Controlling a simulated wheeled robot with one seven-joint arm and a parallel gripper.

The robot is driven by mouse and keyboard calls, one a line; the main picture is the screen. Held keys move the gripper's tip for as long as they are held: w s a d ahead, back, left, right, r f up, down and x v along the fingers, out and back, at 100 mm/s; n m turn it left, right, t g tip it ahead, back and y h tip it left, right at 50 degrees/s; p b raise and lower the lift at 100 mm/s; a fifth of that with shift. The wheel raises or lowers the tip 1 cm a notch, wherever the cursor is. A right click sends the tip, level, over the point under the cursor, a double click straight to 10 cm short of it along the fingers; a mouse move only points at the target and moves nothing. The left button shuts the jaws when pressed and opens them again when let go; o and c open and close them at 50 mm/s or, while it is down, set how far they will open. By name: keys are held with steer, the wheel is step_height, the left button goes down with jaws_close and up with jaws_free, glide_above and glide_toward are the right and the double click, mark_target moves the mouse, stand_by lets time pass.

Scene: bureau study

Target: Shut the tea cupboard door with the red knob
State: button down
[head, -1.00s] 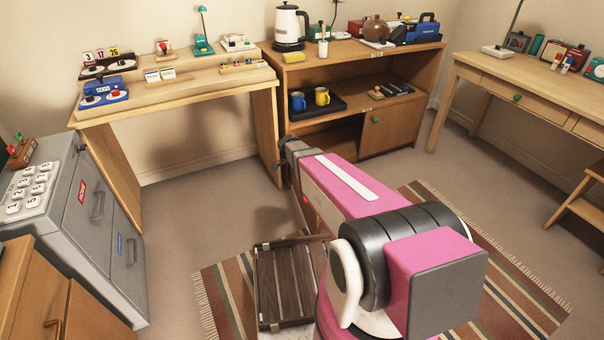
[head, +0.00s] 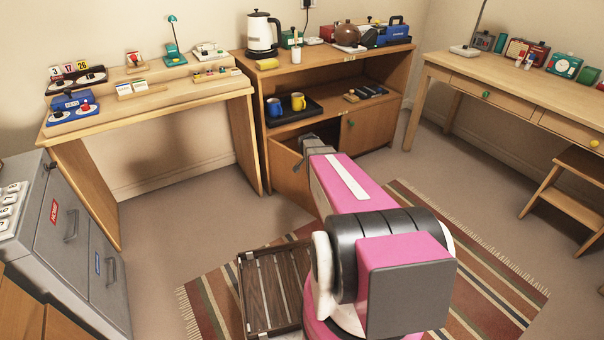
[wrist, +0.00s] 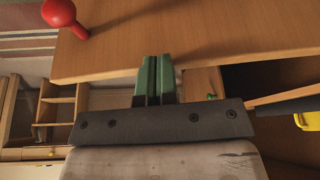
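The tea cupboard (head: 335,72) is the low wooden unit against the back wall. Its left door (head: 289,178) stands open, swung out towards me, with a dark opening behind it. The red knob (wrist: 60,13) shows at the upper left of the wrist view on the door's wooden face; in the head view my arm hides it. My gripper (head: 312,140) is at the open door's upper edge. In the wrist view its green fingers (wrist: 157,62) are together with nothing between them, and their tips overlap the door panel's edge. I cannot tell whether they touch it.
The cupboard's right door, with a green knob (head: 351,123), is shut. A tray (head: 284,112) with a blue and a yellow mug (head: 298,101) sits on the shelf above. A dark slatted crate (head: 268,290) stands on the striped rug (head: 215,290). A grey cabinet (head: 85,240) is at left.

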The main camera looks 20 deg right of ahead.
steer(key=w+d+n+t, duration=0.1)
steer(key=w+d+n, duration=0.2)
steer(key=w+d, duration=0.6)
steer(key=w+d+n+y, duration=0.1)
steer(key=w+d+n, duration=0.3)
steer(key=w, duration=0.9)
steer(key=w+d+n+t+y, duration=0.1)
steer(key=w+d+n, duration=0.3)
steer(key=w, duration=1)
steer(key=shift+d+n+y, duration=0.3)
steer(key=shift+d+y, duration=0.5)
steer(key=shift+d, duration=0.1)
steer(key=shift+s, duration=0.15)
